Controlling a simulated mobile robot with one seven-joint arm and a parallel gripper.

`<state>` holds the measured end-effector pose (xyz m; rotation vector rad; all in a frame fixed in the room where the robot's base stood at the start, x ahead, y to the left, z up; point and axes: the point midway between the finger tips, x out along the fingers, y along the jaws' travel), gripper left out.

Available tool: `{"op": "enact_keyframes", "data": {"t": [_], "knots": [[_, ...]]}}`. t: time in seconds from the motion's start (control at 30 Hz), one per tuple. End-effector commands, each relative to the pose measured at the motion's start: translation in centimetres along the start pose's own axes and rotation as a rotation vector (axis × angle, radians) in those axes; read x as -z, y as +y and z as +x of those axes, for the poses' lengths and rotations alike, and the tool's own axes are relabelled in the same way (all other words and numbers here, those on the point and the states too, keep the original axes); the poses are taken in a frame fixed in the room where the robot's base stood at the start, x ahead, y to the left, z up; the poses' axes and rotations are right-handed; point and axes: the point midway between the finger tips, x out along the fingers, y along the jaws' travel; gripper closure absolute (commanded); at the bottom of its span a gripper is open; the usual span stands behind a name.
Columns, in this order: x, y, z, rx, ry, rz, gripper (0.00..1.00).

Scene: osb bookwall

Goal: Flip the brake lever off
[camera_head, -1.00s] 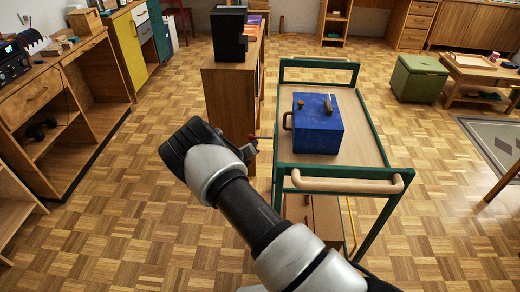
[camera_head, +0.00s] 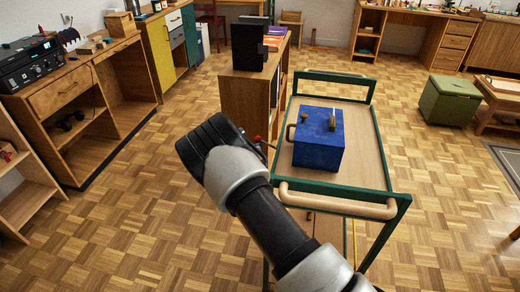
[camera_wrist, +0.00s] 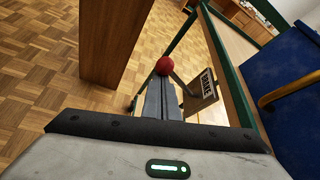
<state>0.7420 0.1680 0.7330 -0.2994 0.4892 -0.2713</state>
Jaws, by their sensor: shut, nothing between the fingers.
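The brake lever shows as a red ball knob (camera_wrist: 165,65) on the near left side of a green-framed cart (camera_wrist: 228,82), beside a plate marked "BRAKE" (camera_wrist: 207,82). In the wrist view, my gripper (camera_wrist: 165,84) is shut, its fingers together and empty. The knob appears just beyond the fingertips; I cannot tell whether they touch. In the head view, a small red spot, likely the knob (camera_head: 258,138), shows just right of my gripper's dark body. The fingertips are hidden there.
A blue box (camera_head: 318,150) with a handle sits on the cart's wooden top. The cart's wooden push handle (camera_head: 338,202) is close to my arm. A wooden bookcase (camera_head: 243,105) stands just left of the cart. Open parquet floor lies to the left and right.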

Motion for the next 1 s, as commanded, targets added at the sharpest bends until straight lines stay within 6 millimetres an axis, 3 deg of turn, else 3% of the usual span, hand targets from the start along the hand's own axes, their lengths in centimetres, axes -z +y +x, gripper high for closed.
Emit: {"op": "enact_keyframes", "data": {"t": [0.8,1.0], "knots": [[-0.8,-0.4,-0.3,0.004,-0.005,0.001,1.00],[1.0,0.5,0.3,0.005,-0.002,0.001,1.00]]}}
